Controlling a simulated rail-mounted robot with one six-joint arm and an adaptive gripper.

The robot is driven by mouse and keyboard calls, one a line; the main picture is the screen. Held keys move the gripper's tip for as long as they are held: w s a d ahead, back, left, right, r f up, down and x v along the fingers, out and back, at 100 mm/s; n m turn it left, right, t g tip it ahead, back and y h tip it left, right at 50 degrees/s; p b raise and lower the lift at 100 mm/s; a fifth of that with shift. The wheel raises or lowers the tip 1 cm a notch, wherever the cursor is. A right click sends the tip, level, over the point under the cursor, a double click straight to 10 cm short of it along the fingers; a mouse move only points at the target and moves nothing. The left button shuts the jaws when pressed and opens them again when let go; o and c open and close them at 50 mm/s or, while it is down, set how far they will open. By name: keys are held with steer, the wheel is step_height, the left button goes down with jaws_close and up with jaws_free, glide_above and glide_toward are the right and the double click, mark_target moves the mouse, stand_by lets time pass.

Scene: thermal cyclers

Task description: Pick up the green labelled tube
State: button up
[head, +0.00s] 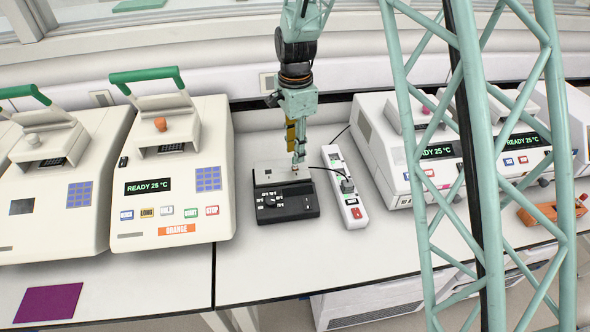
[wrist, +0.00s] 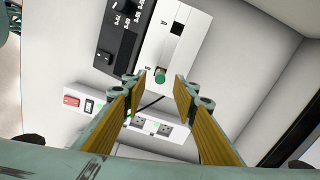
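A small tube with a green top (wrist: 160,77) sits in the white top of a black-and-white block device (wrist: 165,45), near one end. A dark square opening is in the same white top. In the head view the device (head: 287,203) stands on the bench, and my gripper hides the tube there. My gripper (head: 298,160) points down over the rear part of the device. In the wrist view my gripper (wrist: 161,82) is open, with its yellow-padded fingers on either side of the tube in the picture. I see no contact with the tube.
A white power strip (head: 345,188) with a plug and cable lies just right of the device. The orange-labelled thermal cycler (head: 173,165) stands left, with more cyclers right (head: 408,160). An orange rack (head: 552,212) is far right. A purple mat (head: 49,302) lies front left. Bench in front is clear.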

mark_target(295, 168)
steer(key=shift+f, duration=2.6)
steer(key=shift+c, duration=0.4)
steer(key=c, duration=0.8)
